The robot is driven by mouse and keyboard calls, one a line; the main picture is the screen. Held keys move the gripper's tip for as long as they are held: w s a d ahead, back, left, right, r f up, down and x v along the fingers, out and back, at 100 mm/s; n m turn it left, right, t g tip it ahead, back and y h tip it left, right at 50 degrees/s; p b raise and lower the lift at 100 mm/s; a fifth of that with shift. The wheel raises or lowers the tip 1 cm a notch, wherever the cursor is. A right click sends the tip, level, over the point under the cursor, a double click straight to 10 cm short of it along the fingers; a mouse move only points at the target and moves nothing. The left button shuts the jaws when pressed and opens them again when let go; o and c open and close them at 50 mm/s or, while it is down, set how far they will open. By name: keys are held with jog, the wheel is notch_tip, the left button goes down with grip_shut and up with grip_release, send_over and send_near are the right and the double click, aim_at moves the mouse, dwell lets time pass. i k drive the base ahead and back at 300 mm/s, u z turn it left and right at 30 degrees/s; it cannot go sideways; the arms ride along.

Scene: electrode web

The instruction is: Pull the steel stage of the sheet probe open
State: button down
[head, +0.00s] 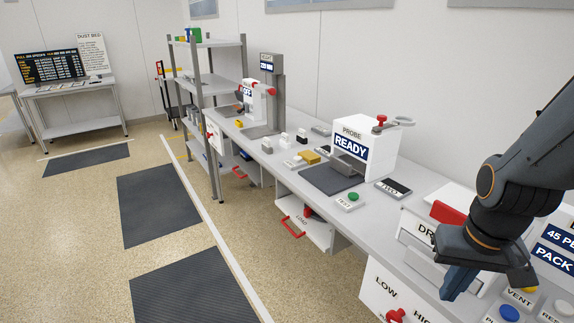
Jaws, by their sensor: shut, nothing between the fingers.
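The sheet probe (377,151) is a white box with a PROBE sign and a blue READY panel, standing on the long bench right of the picture's middle. A flat dark grey plate (322,180), seemingly its stage, lies at its front and reaches under its opening. I cannot tell how far out it sits, and no handle on it is clear. My gripper (457,284) is at the lower right, pointing down with its blue fingers shut and empty. It is apart from the probe, to its right and nearer me, in front of the dryer-like white unit (413,233).
A green TEST button (353,196) and a dark labelled device (393,188) lie near the probe. A red-handled drawer (304,226) stands out below the bench edge. A grey-handled tool with a red knob (381,120) is on the probe's top. Small blocks (301,135) lie farther left.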

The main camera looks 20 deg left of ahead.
aim_at(349, 166)
jog(key=u, duration=0.35)
jog(key=k, duration=0.6)
jog(key=u, duration=0.35)
jog(key=i, duration=0.95)
jog(key=z, duration=0.6)
jog(key=i, duration=0.6)
